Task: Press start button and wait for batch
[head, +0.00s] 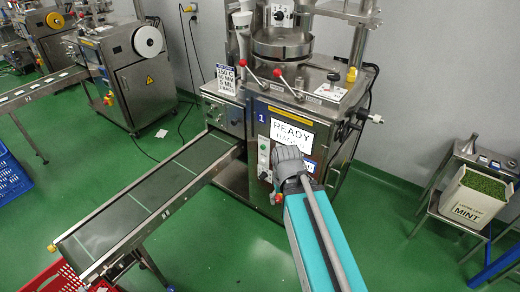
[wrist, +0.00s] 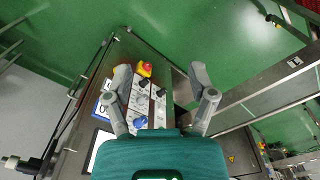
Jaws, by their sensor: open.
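The packing machine marked 1 (head: 262,115) has a white sign (head: 292,136) reading READY with a partly hidden second line. Its narrow control panel (head: 264,160) is on the front, left of the sign. My gripper (head: 281,158) is in front of this panel and covers part of it. In the wrist view my gripper (wrist: 164,75) is open and empty, its two fingers spread on either side. Between and beyond them show a red-and-yellow emergency stop (wrist: 145,69), black knobs (wrist: 144,83) and a blue button (wrist: 140,122). I cannot tell which control is the start button. No contact is visible.
A conveyor (head: 140,208) runs from the machine to the lower left, with no bags seen on it. A red crate (head: 55,280) is at its end. A MINT box (head: 472,200) stands on a steel stand at right. Green floor (head: 230,255) is open.

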